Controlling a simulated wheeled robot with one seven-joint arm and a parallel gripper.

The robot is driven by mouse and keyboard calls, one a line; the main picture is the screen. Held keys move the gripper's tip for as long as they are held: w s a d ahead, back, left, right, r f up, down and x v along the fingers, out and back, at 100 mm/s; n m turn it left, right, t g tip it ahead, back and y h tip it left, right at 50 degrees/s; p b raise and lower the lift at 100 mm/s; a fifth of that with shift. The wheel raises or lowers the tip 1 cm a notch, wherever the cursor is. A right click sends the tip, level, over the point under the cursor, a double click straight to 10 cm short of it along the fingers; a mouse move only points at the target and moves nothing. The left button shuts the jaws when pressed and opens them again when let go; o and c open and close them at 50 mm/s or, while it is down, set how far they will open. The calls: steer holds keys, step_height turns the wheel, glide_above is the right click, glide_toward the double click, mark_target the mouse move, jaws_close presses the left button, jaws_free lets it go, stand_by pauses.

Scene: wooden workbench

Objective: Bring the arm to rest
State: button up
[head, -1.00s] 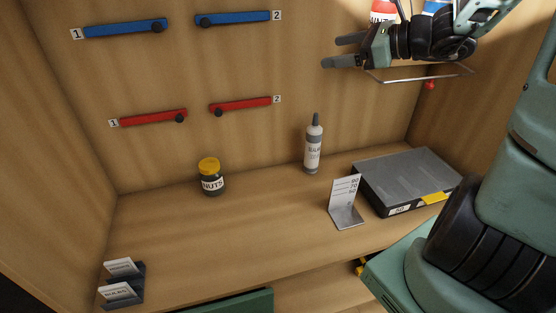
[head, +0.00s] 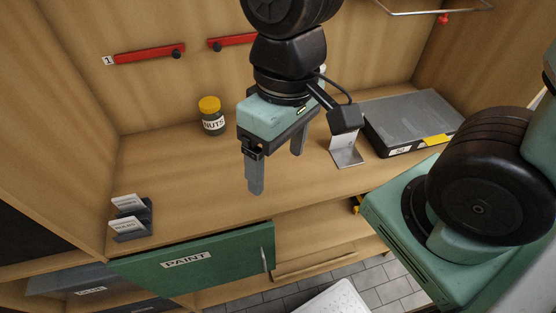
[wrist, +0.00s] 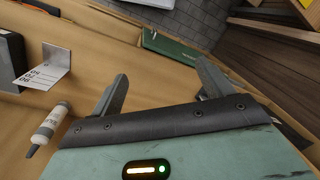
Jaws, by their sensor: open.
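My gripper (head: 276,176) hangs over the middle of the workbench (head: 185,203) in the head view, fingers pointing down and spread, with nothing between them. It also shows in the wrist view (wrist: 160,88), open and empty. My arm covers part of the back wall and hides most of the white bottle, which shows in the wrist view (wrist: 48,128).
A nuts jar (head: 211,116) stands left of my gripper. A bent sign (head: 345,148) and a grey case (head: 412,121) are at right. A card holder (head: 131,217) is at left. The green paint door (head: 205,258) is below the bench front. Red rails (head: 150,54) are on the wall.

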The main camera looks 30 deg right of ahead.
steer(key=n, duration=0.1)
steer(key=s+n, duration=0.1)
steer(key=n, duration=0.1)
steer(key=shift+s+a+f+t+h, duration=0.1)
steer(key=shift+s+a+t+h, duration=0.05)
steer(key=shift+a+t+h, duration=0.2)
